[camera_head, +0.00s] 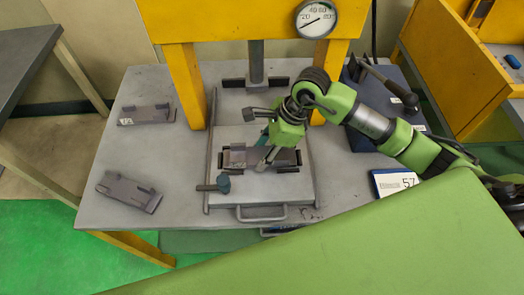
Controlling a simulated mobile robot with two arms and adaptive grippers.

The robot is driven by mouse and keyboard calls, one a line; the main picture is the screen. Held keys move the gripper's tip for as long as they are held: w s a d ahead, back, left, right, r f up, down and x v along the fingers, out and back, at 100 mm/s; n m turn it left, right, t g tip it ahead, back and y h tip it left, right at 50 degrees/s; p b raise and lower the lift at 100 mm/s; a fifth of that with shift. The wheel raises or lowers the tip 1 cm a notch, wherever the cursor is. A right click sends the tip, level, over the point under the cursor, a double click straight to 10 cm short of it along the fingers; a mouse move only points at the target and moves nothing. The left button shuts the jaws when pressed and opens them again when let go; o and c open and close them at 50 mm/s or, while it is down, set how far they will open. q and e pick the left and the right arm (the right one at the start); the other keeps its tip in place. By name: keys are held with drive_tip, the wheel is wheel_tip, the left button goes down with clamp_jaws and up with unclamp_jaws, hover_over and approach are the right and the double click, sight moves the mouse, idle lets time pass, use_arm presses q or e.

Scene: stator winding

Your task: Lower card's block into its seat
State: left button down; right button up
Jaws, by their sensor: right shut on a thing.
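The card (396,182) lies at the right of the grey table and shows the number 57. My right gripper (262,160) reaches in from the right over the sliding plate (240,197) under the yellow press. It is shut on a grey-brown block (235,156), which carries a small label. The block is at the dark corner brackets of the seat (288,168). The gripper hides part of the block and seat, so I cannot tell whether the block touches the bottom. My left gripper is not in view.
Two other grey blocks lie at the left of the table, one at the back (148,114) and one at the front (130,192). The press's yellow posts (184,85) and ram (257,60) stand close behind.

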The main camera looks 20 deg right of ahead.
sight(262, 155)
idle(0.3)
drive_tip(key=o, duration=2.1)
drive_tip(key=shift+r, duration=0.1)
wheel_tip(262, 155, up, 9)
drive_tip(key=p, duration=0.4)
drive_tip(key=shift+p, duration=0.4)
